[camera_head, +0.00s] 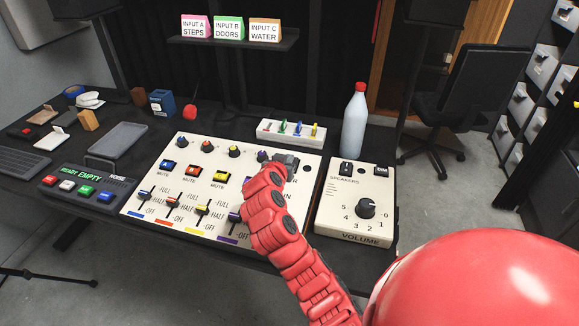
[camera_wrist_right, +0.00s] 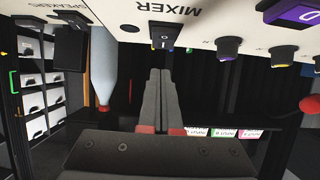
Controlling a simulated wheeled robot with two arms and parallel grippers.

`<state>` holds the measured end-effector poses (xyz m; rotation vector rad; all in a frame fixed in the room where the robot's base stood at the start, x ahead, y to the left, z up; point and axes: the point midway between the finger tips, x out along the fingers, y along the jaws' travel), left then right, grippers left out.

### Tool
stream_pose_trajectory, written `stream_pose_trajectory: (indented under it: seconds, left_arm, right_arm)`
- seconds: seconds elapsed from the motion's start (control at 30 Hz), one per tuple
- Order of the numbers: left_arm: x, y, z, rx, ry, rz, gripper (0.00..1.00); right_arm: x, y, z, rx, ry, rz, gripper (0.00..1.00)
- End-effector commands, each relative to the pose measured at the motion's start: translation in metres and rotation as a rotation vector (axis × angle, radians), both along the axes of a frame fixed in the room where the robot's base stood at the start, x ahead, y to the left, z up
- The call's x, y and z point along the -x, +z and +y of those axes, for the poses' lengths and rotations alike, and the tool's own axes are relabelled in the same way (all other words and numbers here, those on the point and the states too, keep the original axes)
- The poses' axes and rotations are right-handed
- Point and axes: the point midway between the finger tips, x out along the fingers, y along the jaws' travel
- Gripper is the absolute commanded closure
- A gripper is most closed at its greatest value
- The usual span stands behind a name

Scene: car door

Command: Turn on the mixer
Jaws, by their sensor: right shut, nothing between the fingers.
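The mixer (camera_head: 140,195) is a white panel with knobs, coloured mute buttons and faders, lying on the dark desk. In the right wrist view its face (camera_wrist_right: 210,18) is upside down with the word MIXER. A black rocker switch (camera_wrist_right: 164,35) marked with white symbols sits beside that word. My right gripper (camera_head: 286,163) is over the mixer's upper right part and hides the switch in the head view. Its fingers (camera_wrist_right: 160,74) are shut together and empty, with the tips close to the switch; I cannot tell whether they touch. My left gripper is out of view.
A white speaker volume box (camera_head: 345,215) stands right of the mixer. A clear bottle with a red cap (camera_head: 354,125) and a white tray with coloured pieces (camera_head: 290,131) stand behind. A button box (camera_head: 83,187) and small items are at left.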

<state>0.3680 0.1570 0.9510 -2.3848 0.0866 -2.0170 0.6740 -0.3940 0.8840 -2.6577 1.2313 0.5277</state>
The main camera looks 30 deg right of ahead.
Motion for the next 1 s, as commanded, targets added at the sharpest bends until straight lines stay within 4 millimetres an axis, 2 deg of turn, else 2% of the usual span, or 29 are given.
stream_pose_trajectory:
  seconds: [0.03, 0.2, 0.43, 0.9, 1.0]
  left_arm:
    - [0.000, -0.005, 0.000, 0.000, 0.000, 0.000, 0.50]
    - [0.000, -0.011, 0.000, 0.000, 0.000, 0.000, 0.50]
    - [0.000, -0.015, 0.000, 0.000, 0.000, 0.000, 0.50]
    - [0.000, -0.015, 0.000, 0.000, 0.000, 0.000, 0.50]
    - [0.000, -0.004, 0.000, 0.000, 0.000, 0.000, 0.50]
  right_arm:
    - [0.007, -0.001, 0.011, 0.000, 0.007, -0.001, 1.00]
    - [0.030, 0.012, 0.038, 0.000, 0.008, -0.003, 1.00]
    - [0.052, 0.025, 0.063, 0.001, 0.005, -0.001, 1.00]
    - [0.058, 0.028, 0.068, 0.000, 0.002, 0.000, 1.00]
    - [0.057, 0.034, 0.067, 0.000, 0.001, -0.005, 1.00]
